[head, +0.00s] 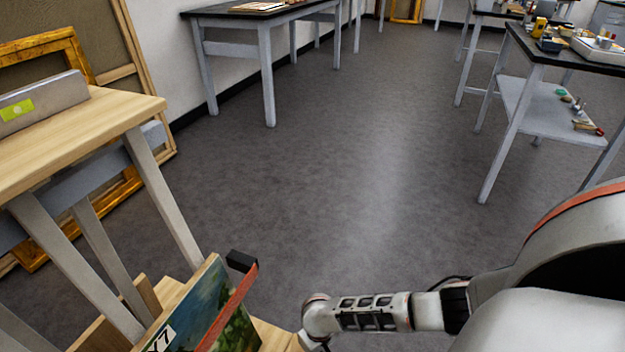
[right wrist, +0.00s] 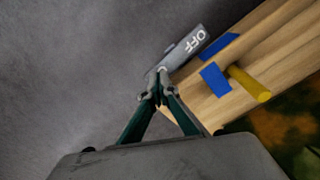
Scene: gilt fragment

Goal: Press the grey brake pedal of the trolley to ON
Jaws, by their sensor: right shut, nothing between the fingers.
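The grey brake pedal (right wrist: 188,46) shows in the right wrist view, at the edge of the trolley's wooden deck (right wrist: 258,45). White letters on it read OFF. My right gripper (right wrist: 157,88) is shut and empty, with its fingertips over the pedal's near end; I cannot tell whether they touch it. In the head view the trolley (head: 272,334) is at the bottom, carrying a painting (head: 212,305) with a red strap. My right arm reaches down beside it, and the gripper and pedal are out of that view. My left gripper is in neither view.
Blue tape (right wrist: 214,78) and a yellow peg (right wrist: 249,84) are on the deck beside the pedal. A wooden-topped table (head: 80,135) stands at left, near gilt frames (head: 45,45). Side tables (head: 519,102) stand at right. The middle floor (head: 340,150) is clear.

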